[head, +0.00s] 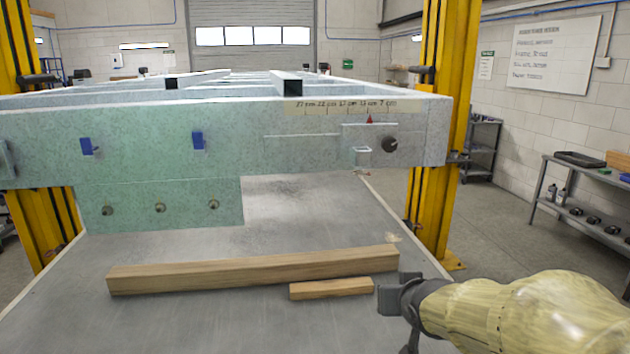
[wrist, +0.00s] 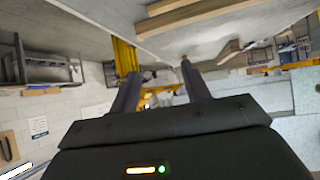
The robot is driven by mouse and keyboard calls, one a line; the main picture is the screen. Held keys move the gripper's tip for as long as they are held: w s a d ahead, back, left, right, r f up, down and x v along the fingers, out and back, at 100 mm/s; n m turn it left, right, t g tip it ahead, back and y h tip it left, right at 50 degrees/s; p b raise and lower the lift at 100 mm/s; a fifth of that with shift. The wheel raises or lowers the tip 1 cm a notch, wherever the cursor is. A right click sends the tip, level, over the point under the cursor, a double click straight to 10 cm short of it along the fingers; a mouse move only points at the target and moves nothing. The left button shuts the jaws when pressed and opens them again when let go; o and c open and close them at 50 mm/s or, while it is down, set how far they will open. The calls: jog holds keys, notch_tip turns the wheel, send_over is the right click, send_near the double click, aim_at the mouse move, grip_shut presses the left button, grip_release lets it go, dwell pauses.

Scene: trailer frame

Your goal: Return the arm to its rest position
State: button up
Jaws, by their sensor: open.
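My gripper (head: 393,298) is at the lower right in the head view, at the end of my sleeved arm reaching in from the right edge. In the wrist view its two dark fingers (wrist: 157,75) stand apart with nothing between them. It is open and empty. In the head view the gripper is just right of a short wooden block (head: 331,289); I cannot tell whether they touch. The wrist picture is turned over.
A long wooden beam (head: 250,271) lies on the grey table (head: 60,325). A galvanised trailer frame (head: 300,145) spans the view behind it, between yellow posts (head: 432,130). A metal shelf (head: 585,200) stands at the right wall. The table's front left is clear.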

jog(key=s+a+f+g, duration=0.1)
jog(key=s+f+g, duration=0.7)
jog(key=s+f, duration=0.6)
jog(key=shift+s+a+f, duration=0.15)
jog(key=shift+s+f, duration=0.25)
jog(key=shift+f, duration=0.4)
jog(key=shift+w, duration=0.15)
jog(key=shift+a, duration=0.1)
dwell(0.5)
jog(key=shift+c, duration=1.2)
